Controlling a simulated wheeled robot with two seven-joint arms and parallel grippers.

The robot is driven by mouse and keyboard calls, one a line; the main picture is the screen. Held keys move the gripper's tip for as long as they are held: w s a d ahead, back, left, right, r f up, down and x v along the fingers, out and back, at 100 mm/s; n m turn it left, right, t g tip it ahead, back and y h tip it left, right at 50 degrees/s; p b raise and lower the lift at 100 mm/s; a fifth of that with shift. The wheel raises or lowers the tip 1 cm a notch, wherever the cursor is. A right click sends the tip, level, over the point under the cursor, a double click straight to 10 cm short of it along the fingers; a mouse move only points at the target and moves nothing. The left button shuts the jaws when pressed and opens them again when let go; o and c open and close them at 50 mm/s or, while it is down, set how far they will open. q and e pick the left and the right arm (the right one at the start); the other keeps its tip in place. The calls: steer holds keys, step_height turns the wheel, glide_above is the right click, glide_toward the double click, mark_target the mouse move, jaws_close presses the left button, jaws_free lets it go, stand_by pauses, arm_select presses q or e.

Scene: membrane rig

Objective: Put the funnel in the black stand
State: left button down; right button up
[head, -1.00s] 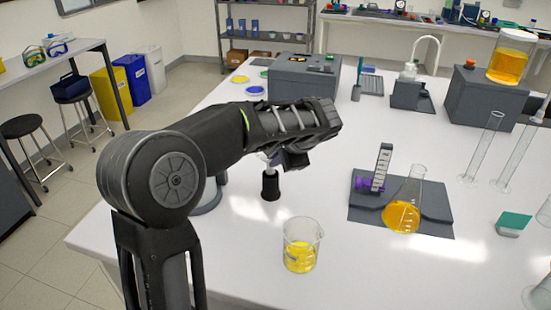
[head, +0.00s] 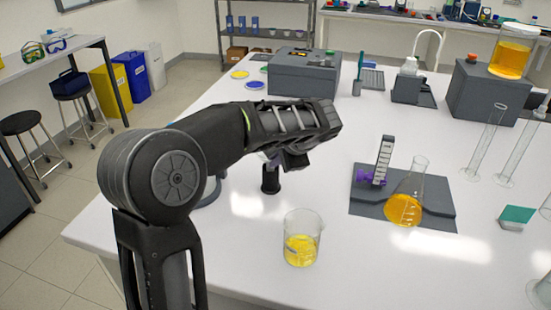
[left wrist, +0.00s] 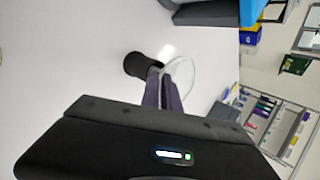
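The black stand (head: 270,182) is a short dark cylinder upright on the white table, just below my left gripper in the head view. It also shows in the left wrist view (left wrist: 141,65). The clear funnel (left wrist: 184,74) shows in the left wrist view at the tips of my left gripper (left wrist: 162,82), whose fingers are close together on it. The funnel is beside the stand's top in that view; whether its stem is inside I cannot tell. In the head view my left gripper (head: 290,160) largely hides the funnel. My right gripper is not in view.
A beaker of yellow liquid (head: 301,240) stands in front of the stand. To the right are a grey mat (head: 440,222) and a flask of orange liquid (head: 405,205). A grey box (head: 300,80) is behind. The table between is clear.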

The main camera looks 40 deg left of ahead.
arm_select(q)
steer(key=shift+f+b, duration=0.8)
steer(key=shift+f, duration=0.2)
steer(key=c, duration=1.5)
jaws_free()
steer(key=shift+c, duration=0.2)
steer(key=shift+d+r, duration=0.1)
steer(key=v, duration=0.7)
steer(key=shift+r+b, duration=0.25)
steer(key=shift+b, duration=0.05)
steer(key=shift+d, duration=0.1)
